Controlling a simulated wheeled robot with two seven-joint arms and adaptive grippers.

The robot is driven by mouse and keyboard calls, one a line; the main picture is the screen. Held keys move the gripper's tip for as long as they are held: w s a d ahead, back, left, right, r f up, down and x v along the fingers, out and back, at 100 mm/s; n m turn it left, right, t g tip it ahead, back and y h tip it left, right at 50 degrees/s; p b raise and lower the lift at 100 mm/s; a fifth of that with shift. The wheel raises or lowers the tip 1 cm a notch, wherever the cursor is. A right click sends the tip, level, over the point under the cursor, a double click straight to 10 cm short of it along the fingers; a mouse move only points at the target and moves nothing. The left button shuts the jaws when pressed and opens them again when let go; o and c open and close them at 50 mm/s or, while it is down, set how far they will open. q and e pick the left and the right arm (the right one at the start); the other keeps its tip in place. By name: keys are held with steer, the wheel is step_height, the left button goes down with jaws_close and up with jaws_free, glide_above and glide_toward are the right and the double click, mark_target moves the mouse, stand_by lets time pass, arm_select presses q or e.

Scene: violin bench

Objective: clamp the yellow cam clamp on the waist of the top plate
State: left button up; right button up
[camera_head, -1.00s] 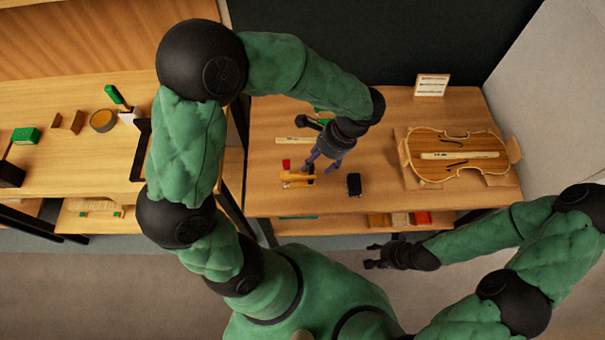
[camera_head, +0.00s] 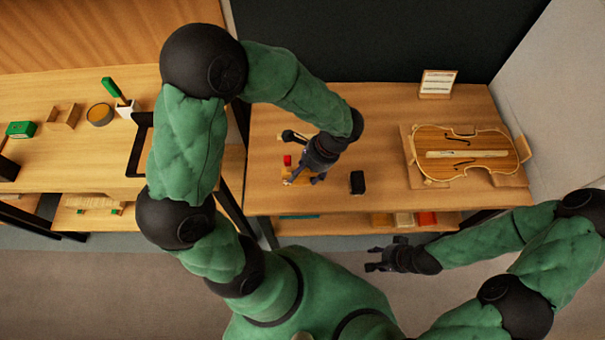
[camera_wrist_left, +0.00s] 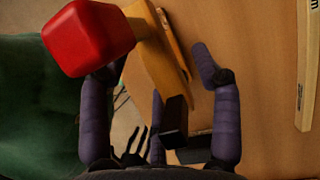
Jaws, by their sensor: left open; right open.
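The yellow cam clamp (camera_head: 288,171) lies near the front edge of the right bench, partly hidden by my left gripper (camera_head: 303,179). The fingers are open around the clamp; contact is not clear. The violin top plate (camera_head: 482,166) lies flat at the right of the bench, with a pale strip across its waist. My right gripper (camera_head: 373,259) is open and empty, in front of the bench.
A black block (camera_head: 357,182) stands just right of my left gripper. A small white card (camera_head: 438,83) stands behind the plate. The bench (camera_head: 385,125) is bare between block and plate. A second bench (camera_head: 60,160) at the left holds a green box, a tin and a brush.

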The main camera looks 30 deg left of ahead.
arm_select(q)
jaws_close()
steer(key=shift+r, duration=0.1)
